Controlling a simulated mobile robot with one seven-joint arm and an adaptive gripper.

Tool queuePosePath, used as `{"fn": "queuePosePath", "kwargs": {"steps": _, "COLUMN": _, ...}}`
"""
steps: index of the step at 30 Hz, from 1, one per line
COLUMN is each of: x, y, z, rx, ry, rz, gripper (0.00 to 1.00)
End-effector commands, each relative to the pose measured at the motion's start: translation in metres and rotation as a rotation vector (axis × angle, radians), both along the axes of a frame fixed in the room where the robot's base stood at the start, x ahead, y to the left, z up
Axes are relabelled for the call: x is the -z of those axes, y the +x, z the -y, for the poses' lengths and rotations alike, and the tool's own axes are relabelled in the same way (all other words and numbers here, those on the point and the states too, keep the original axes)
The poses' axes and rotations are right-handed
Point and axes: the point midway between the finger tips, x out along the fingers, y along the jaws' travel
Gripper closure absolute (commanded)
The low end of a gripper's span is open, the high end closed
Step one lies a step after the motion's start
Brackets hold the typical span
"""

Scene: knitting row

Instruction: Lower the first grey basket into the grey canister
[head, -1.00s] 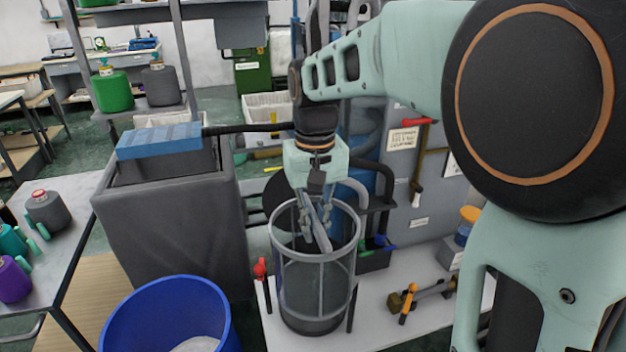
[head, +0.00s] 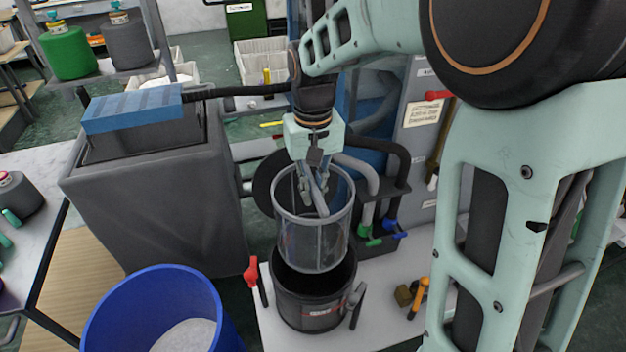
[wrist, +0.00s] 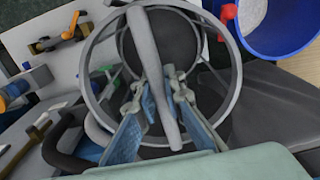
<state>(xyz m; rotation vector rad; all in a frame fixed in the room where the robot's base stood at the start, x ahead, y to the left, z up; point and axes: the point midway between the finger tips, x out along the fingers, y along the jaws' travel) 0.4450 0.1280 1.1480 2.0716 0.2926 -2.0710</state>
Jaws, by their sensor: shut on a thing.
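The grey basket (head: 313,240) is a see-through mesh cylinder with grey rims and a bar across its top. My gripper (head: 313,190) is shut on that bar, and the basket hangs upright from it. The grey canister (head: 310,314) is dark, open-topped and stands on the white bench. In the head view the basket's bottom rim overlaps the canister's mouth; whether it is inside or just above, I cannot tell. In the wrist view the fingers (wrist: 164,92) close on the bar (wrist: 152,70), with the basket's round rim (wrist: 235,75) around them.
A red-handled clamp (head: 251,271) and a dark-handled one flank the canister. A blue tub (head: 160,310) stands at the front left, a big grey tank (head: 160,210) behind it. Pipes with green and blue valves (head: 385,232) are close on the right.

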Motion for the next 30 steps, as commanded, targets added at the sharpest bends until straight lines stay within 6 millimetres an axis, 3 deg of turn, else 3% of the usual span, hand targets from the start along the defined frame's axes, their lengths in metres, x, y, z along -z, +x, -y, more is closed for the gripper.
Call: {"fn": "queuePosePath", "kwargs": {"steps": 30, "x": 0.103, "y": 0.000, "z": 0.000, "rx": 0.000, "ry": 0.000, "rz": -0.001, "gripper": 1.00}}
